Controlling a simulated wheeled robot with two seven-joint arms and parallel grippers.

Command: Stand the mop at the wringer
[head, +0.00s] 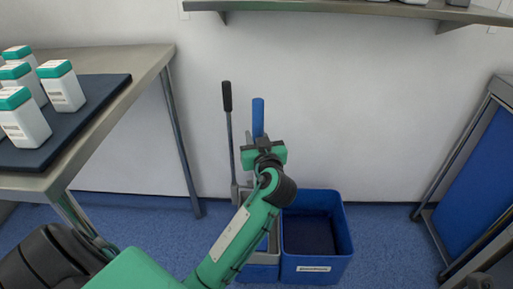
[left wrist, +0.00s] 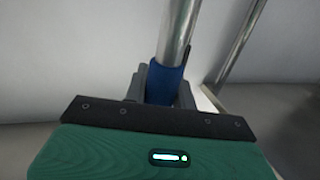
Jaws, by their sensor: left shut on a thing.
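The mop shows as an upright handle with a blue grip (head: 258,117) in the head view. My left gripper (head: 262,146) is shut around the handle. In the left wrist view, its fingers (left wrist: 162,88) close on the blue sleeve, and the bare metal pole (left wrist: 178,35) of the mop runs on beyond. The wringer's lever (head: 229,135) with a black grip stands upright just left of the mop. The grey wringer body (head: 240,192) is largely covered by my left arm. The mop's lower end is hidden, so I cannot tell what it touches. My right gripper is out of view.
A blue bin (head: 318,269) with a label stands right of the wringer. A steel table (head: 150,62) with white bottles (head: 62,87) on a dark mat is at left. A blue-panelled frame (head: 480,165) stands at right, with clear floor before it. A shelf (head: 350,8) hangs above.

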